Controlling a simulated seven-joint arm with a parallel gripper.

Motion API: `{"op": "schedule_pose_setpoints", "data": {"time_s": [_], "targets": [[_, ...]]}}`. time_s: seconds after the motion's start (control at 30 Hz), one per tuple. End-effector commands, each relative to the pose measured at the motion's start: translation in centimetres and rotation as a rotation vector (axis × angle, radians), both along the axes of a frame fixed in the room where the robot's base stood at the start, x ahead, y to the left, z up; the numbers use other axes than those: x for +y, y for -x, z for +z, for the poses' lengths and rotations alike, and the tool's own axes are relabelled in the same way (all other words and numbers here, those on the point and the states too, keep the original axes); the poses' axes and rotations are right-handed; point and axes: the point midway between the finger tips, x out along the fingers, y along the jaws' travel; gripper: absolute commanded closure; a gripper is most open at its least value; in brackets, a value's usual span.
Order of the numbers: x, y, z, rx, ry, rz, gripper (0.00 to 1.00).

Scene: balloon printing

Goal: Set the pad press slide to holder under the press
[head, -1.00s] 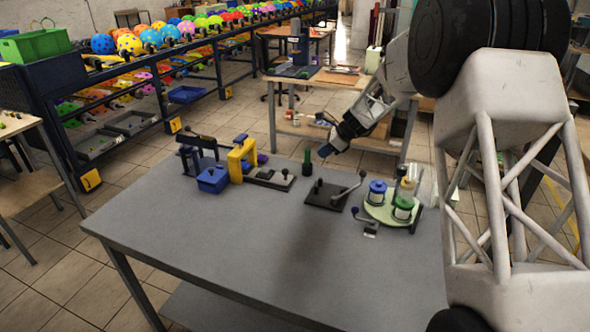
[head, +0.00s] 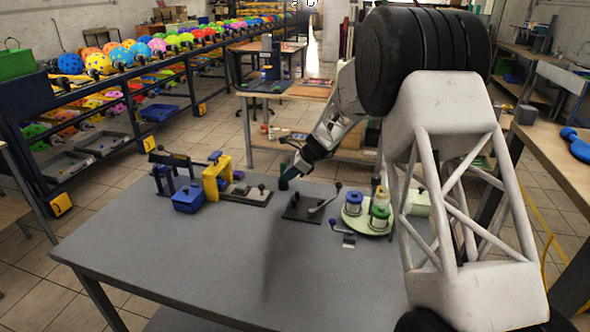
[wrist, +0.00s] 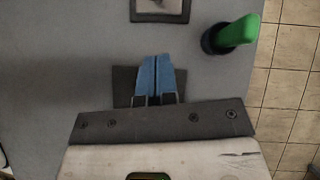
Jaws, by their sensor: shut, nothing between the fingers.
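The yellow press frame (head: 216,180) stands near the back left of the grey table (head: 190,255). A low base (head: 246,195) with a dark knob extends from it to the right; I cannot tell for sure which part is the slide, or make out the holder under the press. My gripper (head: 285,182) is low near the table's back edge, right of that base and behind a black plate with a lever (head: 303,207). In the wrist view its blue fingers (wrist: 156,78) are shut and empty. A dark-rimmed plate (wrist: 160,8) lies beyond the fingertips.
A green-handled piece in a dark cup (wrist: 237,32) stands close to my gripper. A blue box (head: 188,199) sits left of the press. A round tray (head: 368,226) with blue and green jars is at the right. The table's front is clear.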

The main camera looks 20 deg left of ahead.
Motion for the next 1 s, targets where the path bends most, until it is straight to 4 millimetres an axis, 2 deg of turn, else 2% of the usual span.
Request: {"op": "schedule_pose_setpoints", "data": {"time_s": [0.3,0.6,1.0], "targets": [[3.1,0.7,-4.0,0.001,0.001,0.001,1.00],[6.2,1.3,-4.5,0.001,0.000,0.001,1.00],[6.9,1.4,-4.6,0.000,0.000,0.000,1.00]]}}
